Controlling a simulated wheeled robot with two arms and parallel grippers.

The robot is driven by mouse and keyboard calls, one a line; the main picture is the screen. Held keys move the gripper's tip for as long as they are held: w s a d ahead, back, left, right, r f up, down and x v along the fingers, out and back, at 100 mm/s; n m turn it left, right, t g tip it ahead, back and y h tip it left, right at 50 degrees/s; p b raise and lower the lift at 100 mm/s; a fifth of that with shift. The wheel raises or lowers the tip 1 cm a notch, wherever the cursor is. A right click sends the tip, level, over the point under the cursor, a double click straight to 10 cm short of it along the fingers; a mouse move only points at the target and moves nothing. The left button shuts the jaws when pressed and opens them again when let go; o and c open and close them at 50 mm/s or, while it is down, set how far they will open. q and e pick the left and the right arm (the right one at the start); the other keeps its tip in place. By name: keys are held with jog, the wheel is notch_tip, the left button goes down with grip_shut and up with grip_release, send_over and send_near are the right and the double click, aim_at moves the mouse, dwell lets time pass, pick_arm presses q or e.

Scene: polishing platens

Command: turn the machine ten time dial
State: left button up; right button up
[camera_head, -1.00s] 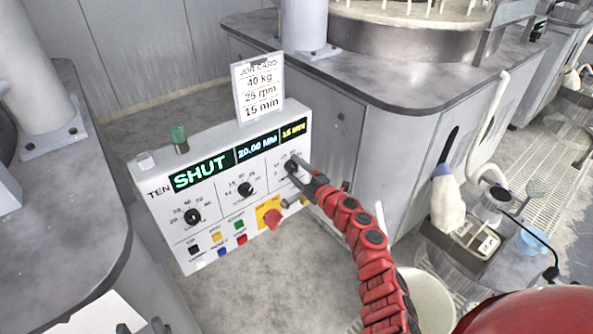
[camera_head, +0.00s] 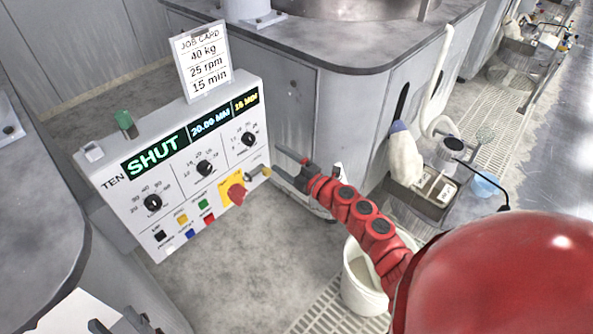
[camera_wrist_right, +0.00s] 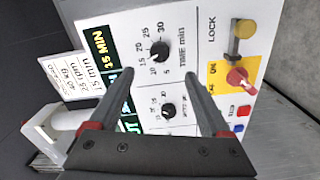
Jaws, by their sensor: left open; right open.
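The white machine TEN panel (camera_head: 225,150) carries three black dials. The wrist view shows the time dial (camera_wrist_right: 159,52) marked TIME min. My right gripper (camera_head: 279,163) is open and empty, apart from the panel, to the right of the dial in the head view. In the wrist view its fingers (camera_wrist_right: 160,72) straddle the picture below that dial. My left gripper (camera_head: 122,321) is open at the bottom left edge, partly cut off.
A job card (camera_head: 202,60) reading 40 kg, 25 rpm, 15 min stands on the panel. A red switch (camera_head: 236,193) on a yellow plate and a yellow-ended lock (camera_head: 263,172) jut out below the time dial. A white bucket (camera_head: 362,280) stands on the floor at right.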

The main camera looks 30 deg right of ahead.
jog(key=v, duration=0.6)
dwell(0.3)
